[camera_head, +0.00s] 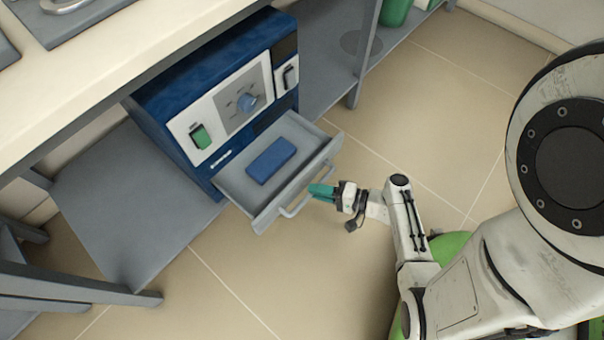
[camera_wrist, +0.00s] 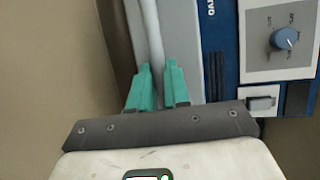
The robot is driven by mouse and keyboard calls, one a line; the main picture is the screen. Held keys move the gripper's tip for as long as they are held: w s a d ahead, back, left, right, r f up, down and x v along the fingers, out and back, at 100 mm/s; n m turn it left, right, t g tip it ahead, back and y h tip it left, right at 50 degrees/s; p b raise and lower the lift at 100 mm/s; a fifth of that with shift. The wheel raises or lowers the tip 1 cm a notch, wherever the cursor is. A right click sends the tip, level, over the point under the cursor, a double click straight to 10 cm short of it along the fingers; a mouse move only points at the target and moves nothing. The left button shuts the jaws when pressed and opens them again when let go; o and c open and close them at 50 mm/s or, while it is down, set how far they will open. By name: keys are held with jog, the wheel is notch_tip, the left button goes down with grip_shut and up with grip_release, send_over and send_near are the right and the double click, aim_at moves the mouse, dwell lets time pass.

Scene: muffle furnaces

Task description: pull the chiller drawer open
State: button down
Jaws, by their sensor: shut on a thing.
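The chiller (camera_head: 205,95) is a blue box with a pale front panel on the low shelf under the bench. Its grey drawer (camera_head: 238,188) stands out from the front, open, with a blue block (camera_head: 271,161) lying inside. My gripper (camera_head: 318,190) is at the drawer's front, its teal fingers shut on the bar handle (camera_head: 290,210). In the wrist view, my gripper (camera_wrist: 158,85) has its two fingers on either side of the pale handle bar (camera_wrist: 151,35). The chiller's front panel (camera_wrist: 280,40) shows to the right there. The gripped part of the bar is partly hidden by the fingers.
The white bench top (camera_head: 100,60) overhangs the chiller at the upper left. A grey shelf (camera_head: 130,205) extends left of it, and a bench leg (camera_head: 362,65) stands to the right. The tiled floor (camera_head: 430,120) in front of the drawer is clear apart from my arm.

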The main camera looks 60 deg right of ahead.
jog(key=shift+s+a, duration=0.2)
jog(key=shift+s, duration=0.5)
jog(key=shift+s+a, duration=0.2)
jog(key=shift+s, duration=0.45)
jog(key=shift+s+a, duration=0.2)
jog(key=shift+s, duration=0.5)
jog(key=c, duration=1.1)
grip_release()
jog(key=p+v, duration=0.2)
jog(key=v, duration=0.8)
jog(key=shift+s, duration=0.35)
